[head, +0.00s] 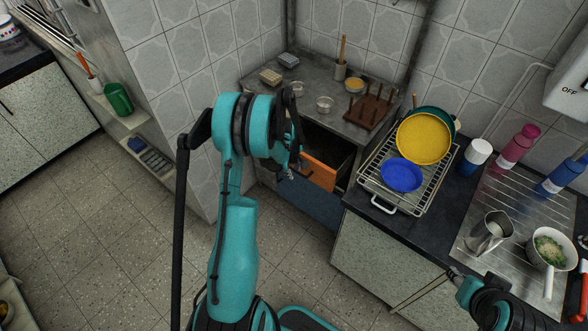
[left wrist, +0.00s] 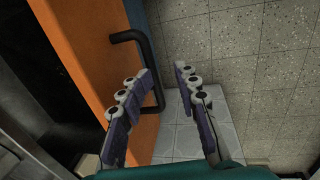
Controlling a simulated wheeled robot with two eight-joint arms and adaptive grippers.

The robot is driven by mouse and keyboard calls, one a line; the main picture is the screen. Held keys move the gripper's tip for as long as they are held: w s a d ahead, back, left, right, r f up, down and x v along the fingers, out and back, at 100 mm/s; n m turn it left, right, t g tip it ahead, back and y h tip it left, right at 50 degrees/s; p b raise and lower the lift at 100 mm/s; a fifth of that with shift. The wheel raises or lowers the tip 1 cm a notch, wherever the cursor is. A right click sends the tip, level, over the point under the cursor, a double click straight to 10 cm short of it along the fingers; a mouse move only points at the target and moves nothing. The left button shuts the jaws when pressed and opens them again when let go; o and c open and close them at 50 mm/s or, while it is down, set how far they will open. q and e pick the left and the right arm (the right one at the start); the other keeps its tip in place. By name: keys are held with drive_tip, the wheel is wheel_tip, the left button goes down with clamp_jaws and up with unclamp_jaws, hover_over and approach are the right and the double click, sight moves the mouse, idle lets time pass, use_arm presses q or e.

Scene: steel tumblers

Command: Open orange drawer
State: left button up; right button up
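The orange drawer (head: 319,173) stands pulled out from the worn metal cabinet, with a dark opening behind its front. In the left wrist view its orange front (left wrist: 92,62) fills the left side, with a black bar handle (left wrist: 154,70) on it. My left gripper (head: 290,173) is at the drawer front, partly hidden by my own arm. In the left wrist view its fingers (left wrist: 164,72) are apart. The handle's bar is beside the left finger, partly behind it; I cannot tell whether they touch. My right arm shows at the lower right; its fingers cannot be made out.
A blue panel (head: 312,207) lies below the orange drawer. Cups, boxes and a wooden peg rack (head: 369,107) stand on the cabinet top. A dish rack (head: 410,178) with yellow and blue dishes is on the counter to the right. The tiled floor (head: 110,240) at left is clear.

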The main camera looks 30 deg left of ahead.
use_arm(q)
drive_tip(key=shift+r, duration=0.1)
wheel_tip(320, 180, up, 9)
drive_tip(key=s+p, duration=0.1)
drive_tip(key=p, duration=0.4)
drive_tip(key=shift+s, duration=0.25)
drive_tip(key=shift+a+f, duration=0.1)
drive_tip(key=shift+f, duration=0.1)
idle(0.5)
wheel_tip(320, 180, up, 12)
drive_tip(key=s, duration=0.2)
drive_tip(key=shift+s, duration=0.15)
